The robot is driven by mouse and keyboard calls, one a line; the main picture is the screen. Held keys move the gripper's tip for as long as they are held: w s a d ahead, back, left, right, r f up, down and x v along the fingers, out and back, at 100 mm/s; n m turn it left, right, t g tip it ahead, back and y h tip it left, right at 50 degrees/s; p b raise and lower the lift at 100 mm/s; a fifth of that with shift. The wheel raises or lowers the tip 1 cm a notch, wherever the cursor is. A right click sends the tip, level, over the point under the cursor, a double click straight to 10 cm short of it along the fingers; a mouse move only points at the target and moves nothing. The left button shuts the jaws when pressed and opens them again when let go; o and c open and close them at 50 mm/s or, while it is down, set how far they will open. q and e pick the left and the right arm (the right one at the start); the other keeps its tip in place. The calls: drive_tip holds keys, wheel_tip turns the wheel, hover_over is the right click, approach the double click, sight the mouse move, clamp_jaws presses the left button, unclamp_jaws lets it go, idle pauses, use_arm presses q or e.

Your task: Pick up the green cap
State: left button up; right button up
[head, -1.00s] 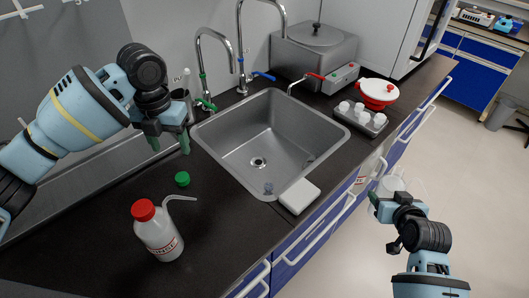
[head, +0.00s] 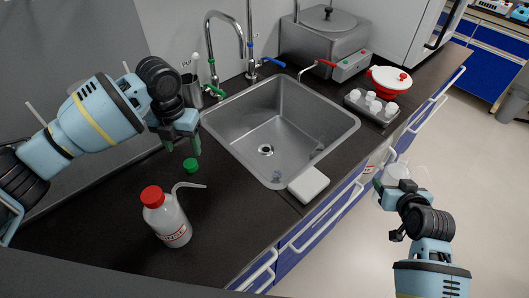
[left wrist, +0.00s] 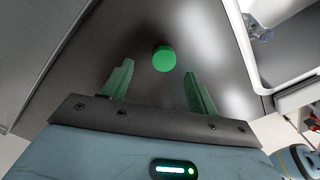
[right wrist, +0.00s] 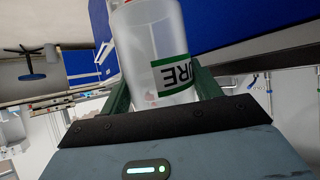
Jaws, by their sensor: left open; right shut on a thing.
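The small round green cap (head: 190,164) lies on the black counter, left of the sink and behind the red-capped bottle. My left gripper (head: 183,145) is open and empty, a little above and behind the cap. In the left wrist view the cap (left wrist: 164,58) shows ahead of the open fingers (left wrist: 158,88), slightly right of centre, and is not touched. My right gripper (head: 385,188) is out in front of the counter, shut on a clear bottle (head: 394,174). In the right wrist view this bottle (right wrist: 155,50) has a green-bordered label reading "URE" and sits between the fingers.
A white wash bottle (head: 170,220) with red cap and bent spout stands close in front of the cap. The sink (head: 310,112), taps (head: 211,62) and a cup with tools (head: 192,92) stand nearby. A white block (head: 308,185) lies on the sink's front edge.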

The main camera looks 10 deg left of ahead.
sight(191, 162)
use_arm(q)
drive_tip(key=shift+s+d+f, duration=0.1)
drive_tip(key=shift+d+f, duration=0.1)
drive_tip(key=shift+f, duration=1.15)
drive_tip(key=shift+d+f, duration=0.2)
drive_tip(key=shift+f, duration=1.15)
drive_tip(key=c, duration=1)
